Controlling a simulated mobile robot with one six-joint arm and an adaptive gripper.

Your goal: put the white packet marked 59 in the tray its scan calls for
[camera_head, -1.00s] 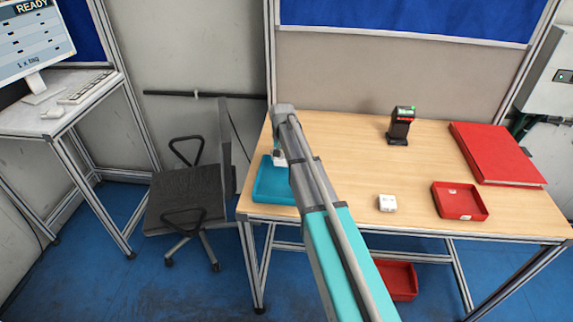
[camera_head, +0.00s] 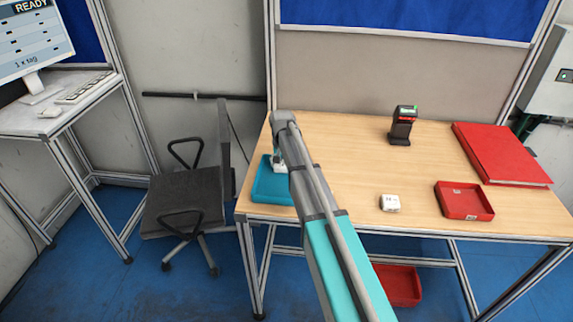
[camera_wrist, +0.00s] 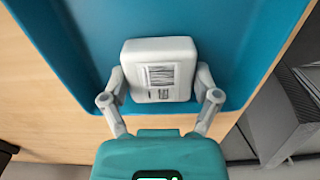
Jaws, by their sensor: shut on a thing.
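My gripper (camera_wrist: 160,100) is shut on a white packet (camera_wrist: 160,68), with one finger at each side of it. The packet's face toward the wrist camera carries a barcode label; I cannot read a 59 on it. In the wrist view the packet is over the blue tray (camera_wrist: 85,30), near its edge. In the head view the packet (camera_head: 281,167) shows partly beside my arm, at the blue tray (camera_head: 268,190) on the table's left. I cannot tell whether the packet touches the tray floor.
A second white packet (camera_head: 390,203) lies on the table (camera_head: 350,150), left of a red tray (camera_head: 465,208). A scanner (camera_head: 402,126) stands at the back, with a red binder (camera_head: 500,155) to its right. A chair (camera_head: 190,200) is left of the table. The monitor (camera_head: 32,40) reads READY.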

